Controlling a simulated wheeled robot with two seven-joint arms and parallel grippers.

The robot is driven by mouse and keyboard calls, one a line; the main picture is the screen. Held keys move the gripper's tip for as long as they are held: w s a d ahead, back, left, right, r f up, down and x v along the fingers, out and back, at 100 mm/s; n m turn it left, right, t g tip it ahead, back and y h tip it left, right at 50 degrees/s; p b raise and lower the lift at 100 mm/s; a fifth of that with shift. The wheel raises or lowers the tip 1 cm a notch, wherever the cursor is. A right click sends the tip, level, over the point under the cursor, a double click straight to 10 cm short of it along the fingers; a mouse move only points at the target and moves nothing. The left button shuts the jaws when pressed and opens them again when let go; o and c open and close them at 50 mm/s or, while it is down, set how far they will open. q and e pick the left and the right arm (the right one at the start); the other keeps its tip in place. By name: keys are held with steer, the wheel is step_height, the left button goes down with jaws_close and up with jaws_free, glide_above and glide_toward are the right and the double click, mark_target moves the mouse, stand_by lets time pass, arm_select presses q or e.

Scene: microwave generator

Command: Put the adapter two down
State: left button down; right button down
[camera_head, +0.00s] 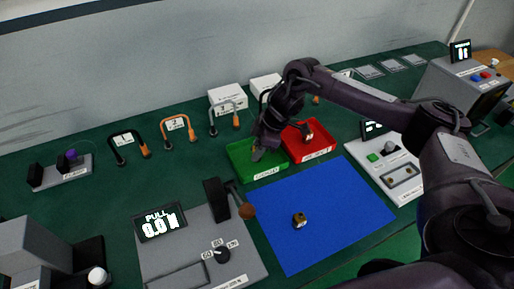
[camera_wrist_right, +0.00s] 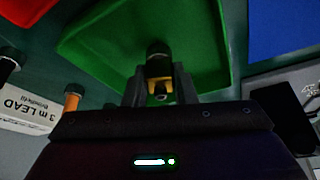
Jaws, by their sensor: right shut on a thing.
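My right gripper (camera_head: 262,146) is low over the green tray (camera_head: 240,163), with its arm reaching in from the right. In the right wrist view, the gripper (camera_wrist_right: 158,90) is shut on a small brass and black adapter (camera_wrist_right: 158,62). The green tray floor (camera_wrist_right: 110,40) lies behind the adapter. I cannot tell whether the adapter touches the tray. No number shows on it. A similar small brass and black piece (camera_head: 299,220) sits on the blue mat (camera_head: 335,215). Another small piece (camera_head: 308,136) is in the red tray (camera_head: 322,150). My left gripper is not in view.
A grey pull-test device (camera_head: 195,245) with a lever stands left of the mat. A white device (camera_head: 388,165) stands right of it. Several looped leads (camera_head: 178,130) and white boxes (camera_head: 227,97) line the back. Most of the blue mat is clear.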

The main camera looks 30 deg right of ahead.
steer(key=c, duration=1.2)
jaws_free()
steer(key=v, duration=1.2)
steer(key=shift+r, duration=0.15)
steer(key=shift+a, duration=0.1)
